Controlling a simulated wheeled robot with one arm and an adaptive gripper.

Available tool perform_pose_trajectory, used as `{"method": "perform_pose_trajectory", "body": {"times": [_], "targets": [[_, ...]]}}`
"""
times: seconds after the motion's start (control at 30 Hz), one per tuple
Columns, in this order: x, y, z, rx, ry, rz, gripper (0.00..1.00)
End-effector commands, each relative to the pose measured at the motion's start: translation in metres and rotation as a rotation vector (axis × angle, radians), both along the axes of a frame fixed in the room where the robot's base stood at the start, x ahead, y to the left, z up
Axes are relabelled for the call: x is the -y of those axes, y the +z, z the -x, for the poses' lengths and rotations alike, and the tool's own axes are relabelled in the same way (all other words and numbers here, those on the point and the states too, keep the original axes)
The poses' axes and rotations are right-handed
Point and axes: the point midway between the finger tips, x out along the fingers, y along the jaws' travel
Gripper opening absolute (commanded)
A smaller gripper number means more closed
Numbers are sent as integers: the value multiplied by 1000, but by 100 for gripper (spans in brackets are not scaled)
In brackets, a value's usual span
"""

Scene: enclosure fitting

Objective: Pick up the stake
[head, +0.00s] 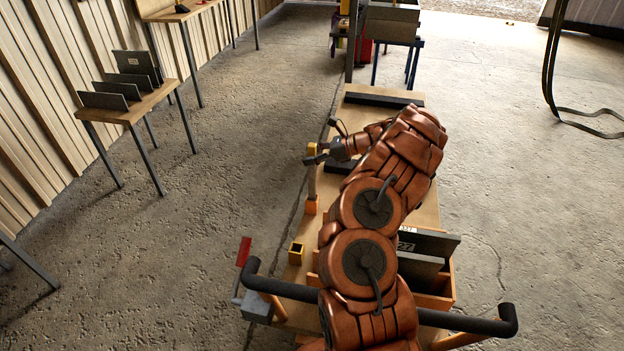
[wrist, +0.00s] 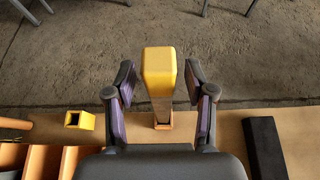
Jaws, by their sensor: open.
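The stake (wrist: 160,73) stands upright with a yellow cap on top and a wooden shaft below. Its foot is in an orange socket (wrist: 163,121) on the bench. In the wrist view my gripper (wrist: 160,85) is open, with one finger on each side of the stake and a visible gap on both sides. In the head view the stake's shaft (head: 312,184) shows below my gripper (head: 313,158), above the orange socket (head: 311,206). My gripper partly hides the stake's top there.
A hollow yellow holder (head: 296,254) stands nearer on the bench (head: 375,98). A dark bar (wrist: 264,150) lies right of the stake in the wrist view. A wooden rack (head: 437,301) holds grey panels. A side table (head: 130,112) with dark panels stands left; floor between is clear.

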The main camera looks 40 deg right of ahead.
Motion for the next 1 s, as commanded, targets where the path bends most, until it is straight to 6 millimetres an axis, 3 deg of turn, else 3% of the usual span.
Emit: {"method": "perform_pose_trajectory", "body": {"times": [0.23, 0.73, 1.0], "targets": [[-1, -1, -1, 1, 0, 1, 52], [0, -1, -1, 1, 0, 1, 0], [0, -1, -1, 1, 0, 1, 0]]}}
